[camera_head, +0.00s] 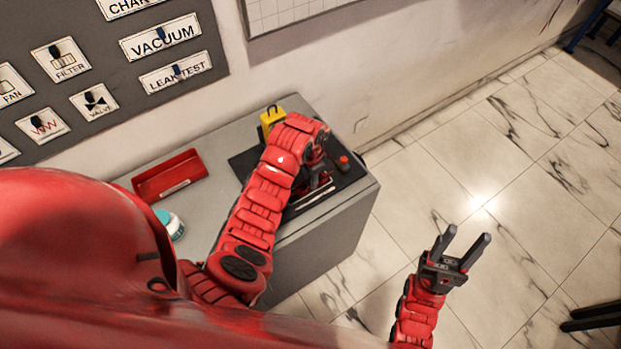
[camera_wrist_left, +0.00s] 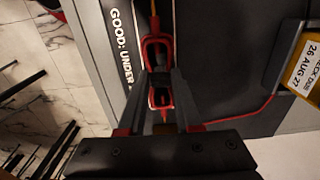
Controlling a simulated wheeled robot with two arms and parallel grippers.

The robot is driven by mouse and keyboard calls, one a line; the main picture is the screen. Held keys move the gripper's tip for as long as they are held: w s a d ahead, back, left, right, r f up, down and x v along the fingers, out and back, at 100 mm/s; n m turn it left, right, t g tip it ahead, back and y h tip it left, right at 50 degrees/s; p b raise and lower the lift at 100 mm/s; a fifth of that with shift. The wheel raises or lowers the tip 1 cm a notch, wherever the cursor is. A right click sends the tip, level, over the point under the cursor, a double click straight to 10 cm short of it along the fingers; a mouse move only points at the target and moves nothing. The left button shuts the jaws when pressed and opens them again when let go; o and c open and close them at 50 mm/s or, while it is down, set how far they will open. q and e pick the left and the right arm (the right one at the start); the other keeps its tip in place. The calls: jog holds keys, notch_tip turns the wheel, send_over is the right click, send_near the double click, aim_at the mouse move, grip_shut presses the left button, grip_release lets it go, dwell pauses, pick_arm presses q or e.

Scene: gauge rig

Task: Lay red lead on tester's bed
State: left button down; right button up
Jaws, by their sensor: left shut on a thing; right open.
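The red lead (camera_wrist_left: 157,43) shows in the left wrist view as a red loop-shaped piece between my left fingers, with a thin red wire running off to the right. My left gripper (camera_wrist_left: 160,80) is shut on it, over a dark surface. In the head view my left gripper (camera_head: 316,183) is over the dark board (camera_head: 243,163) on the grey cabinet, and the lead is mostly hidden by the arm. I cannot tell whether the lead touches the board. The yellow tester (camera_head: 271,119) stands at the board's back edge; its dated label (camera_wrist_left: 305,68) shows at right. My right gripper (camera_head: 465,248) is open and empty, above the floor.
A red tray (camera_head: 169,176) and a jar with a teal label (camera_head: 172,224) stand on the cabinet (camera_head: 222,143) left of the board. A red knob (camera_head: 344,160) sits at the board's right. A labelled panel (camera_head: 110,60) is on the wall. Floor at right is mostly clear.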

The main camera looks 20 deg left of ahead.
pick_arm(q)
jog(key=shift+c, duration=0.2)
grip_release()
dwell(0.3)
jog(key=shift+r+p, duration=1.15)
jog(key=shift+r, duration=1.65)
notch_tip(320, 180, up, 3)
jog(key=p, duration=0.2)
jog(key=shift+f+p, duration=0.2)
jog(key=shift+p, duration=0.15)
jog(key=shift+f, duration=0.1)
